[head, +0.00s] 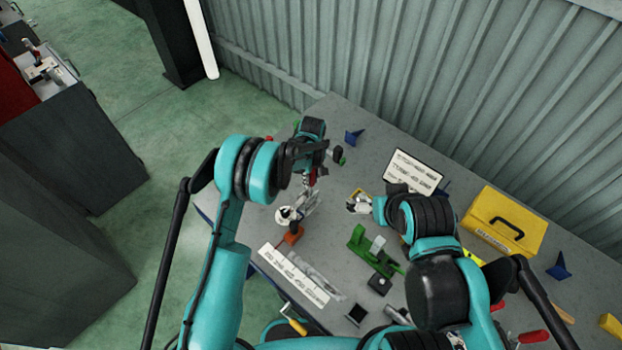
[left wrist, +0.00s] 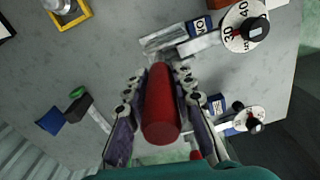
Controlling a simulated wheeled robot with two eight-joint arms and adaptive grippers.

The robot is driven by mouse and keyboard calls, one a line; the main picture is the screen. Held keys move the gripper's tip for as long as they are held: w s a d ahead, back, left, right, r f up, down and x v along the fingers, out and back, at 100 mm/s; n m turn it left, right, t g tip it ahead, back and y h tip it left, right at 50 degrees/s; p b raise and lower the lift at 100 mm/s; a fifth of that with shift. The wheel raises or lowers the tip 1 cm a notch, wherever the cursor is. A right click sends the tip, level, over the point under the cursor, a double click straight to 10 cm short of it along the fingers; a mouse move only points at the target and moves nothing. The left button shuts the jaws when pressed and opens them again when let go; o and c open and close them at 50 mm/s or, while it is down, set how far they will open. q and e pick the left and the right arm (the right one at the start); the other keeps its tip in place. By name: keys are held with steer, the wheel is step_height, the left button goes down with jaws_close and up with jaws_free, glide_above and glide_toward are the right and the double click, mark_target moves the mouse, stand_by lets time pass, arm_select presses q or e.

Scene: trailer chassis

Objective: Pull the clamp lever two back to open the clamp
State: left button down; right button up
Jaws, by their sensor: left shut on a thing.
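My left gripper (head: 316,162) is over the far left part of the workbench. In the left wrist view, its fingers (left wrist: 160,90) lie along both sides of a red lever handle (left wrist: 160,108) and are shut on it. The red handle shows only as a small patch in the head view (head: 313,178), just below the gripper. The rest of the clamp is mostly hidden, and I cannot read a number on the lever. My right arm reaches over the middle of the bench; its fingers cannot be made out.
Round white dials (left wrist: 240,30) with black knobs sit near the lever. A green fixture (head: 372,252), a yellow toolbox (head: 503,221), a white sign (head: 414,171) and a white label strip (head: 293,277) are on the grey bench (head: 375,135). A corrugated wall (head: 440,75) stands behind.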

arm_select(q)
steer(key=w+d+g+y+b, duration=0.1)
steer(key=b, duration=0.2)
steer(key=w+d+f+g+y+b, duration=0.1)
steer(key=w+d+b, duration=0.1)
steer(key=shift+g+y+b, duration=0.4)
steer(key=shift+s+a+r, duration=0.1)
steer(key=c, duration=1.3)
jaws_free()
steer(key=shift+v, duration=3.75)
